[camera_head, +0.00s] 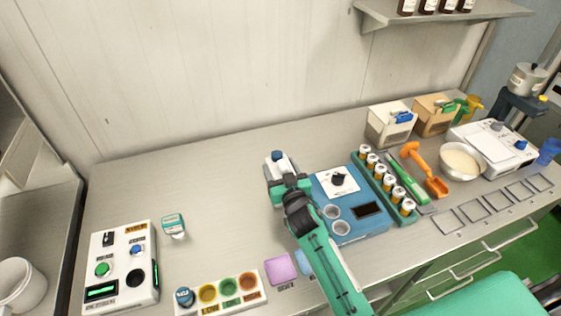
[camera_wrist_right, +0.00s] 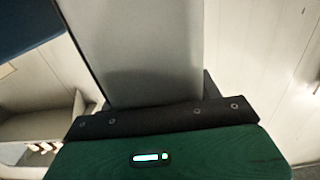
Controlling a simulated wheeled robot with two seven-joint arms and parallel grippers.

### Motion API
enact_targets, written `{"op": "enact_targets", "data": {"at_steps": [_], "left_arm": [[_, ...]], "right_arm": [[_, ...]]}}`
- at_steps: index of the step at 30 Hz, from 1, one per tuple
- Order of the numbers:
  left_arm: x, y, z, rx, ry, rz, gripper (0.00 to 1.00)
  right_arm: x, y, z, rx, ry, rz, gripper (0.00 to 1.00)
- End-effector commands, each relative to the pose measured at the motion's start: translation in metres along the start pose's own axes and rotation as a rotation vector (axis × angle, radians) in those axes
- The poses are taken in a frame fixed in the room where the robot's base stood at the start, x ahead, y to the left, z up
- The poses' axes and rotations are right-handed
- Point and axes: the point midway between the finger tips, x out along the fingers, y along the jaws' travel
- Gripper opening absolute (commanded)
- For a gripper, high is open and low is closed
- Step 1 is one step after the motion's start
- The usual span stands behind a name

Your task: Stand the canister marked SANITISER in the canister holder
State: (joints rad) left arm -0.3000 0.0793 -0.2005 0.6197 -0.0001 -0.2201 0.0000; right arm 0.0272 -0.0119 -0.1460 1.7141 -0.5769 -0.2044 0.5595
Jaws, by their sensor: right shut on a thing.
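My right gripper (camera_head: 284,183) is shut on a pale canister with a blue cap (camera_head: 277,155), above or at the bench left of the blue station. No writing on it can be read from here, so I cannot tell whether it is marked SANITISER. In the right wrist view a large smooth grey surface (camera_wrist_right: 145,50) rises from the dark gripper edge. A small white and teal item (camera_head: 173,226) stands alone on the left part of the bench. I cannot tell which item is the canister holder. My left gripper is not in view.
A blue station (camera_head: 352,229) and a green rack of several bottles (camera_head: 382,184) are right of my arm. A white control box (camera_head: 122,268) and a strip with coloured round wells (camera_head: 222,294) are at front left. The back left bench (camera_head: 200,180) is clear.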

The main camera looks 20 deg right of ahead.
Motion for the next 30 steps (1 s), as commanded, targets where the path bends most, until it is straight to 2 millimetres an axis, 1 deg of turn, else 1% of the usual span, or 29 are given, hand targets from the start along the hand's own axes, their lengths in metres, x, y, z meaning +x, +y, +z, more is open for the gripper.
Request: {"op": "enact_targets", "data": {"at_steps": [1, 4, 10, 11, 12, 14, 22, 25, 27, 29, 30], "left_arm": [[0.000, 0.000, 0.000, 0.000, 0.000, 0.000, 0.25], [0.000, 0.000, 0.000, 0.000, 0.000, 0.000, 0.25], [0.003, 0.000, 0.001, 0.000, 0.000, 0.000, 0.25], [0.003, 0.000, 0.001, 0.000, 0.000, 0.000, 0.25], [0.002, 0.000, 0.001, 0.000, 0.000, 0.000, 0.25], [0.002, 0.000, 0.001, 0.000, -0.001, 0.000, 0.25], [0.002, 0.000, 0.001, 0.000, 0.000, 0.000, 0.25], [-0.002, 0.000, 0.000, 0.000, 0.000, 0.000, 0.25], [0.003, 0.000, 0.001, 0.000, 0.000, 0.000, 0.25], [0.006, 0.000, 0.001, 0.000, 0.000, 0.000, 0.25], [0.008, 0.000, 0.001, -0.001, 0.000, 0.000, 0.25]], "right_arm": [[0.001, 0.000, -0.004, 0.000, 0.007, -0.001, 0.00], [0.001, 0.000, -0.004, 0.000, 0.008, -0.001, 0.00], [0.001, 0.000, 0.000, 0.000, 0.007, 0.000, 0.00], [0.000, 0.000, 0.003, -0.001, 0.000, 0.001, 0.65], [0.000, 0.001, 0.002, -0.001, 0.000, 0.001, 0.73], [0.000, 0.001, 0.002, -0.001, 0.000, 0.001, 0.85], [0.000, 0.001, 0.002, -0.001, 0.000, 0.001, 0.85], [0.000, 0.001, -0.003, -0.001, 0.001, 0.001, 0.85], [-0.007, 0.001, 0.002, -0.001, -0.001, 0.001, 0.85], [-0.015, 0.001, 0.003, -0.001, 0.000, 0.001, 0.85], [-0.022, 0.001, 0.004, -0.001, -0.002, 0.001, 0.85]]}}
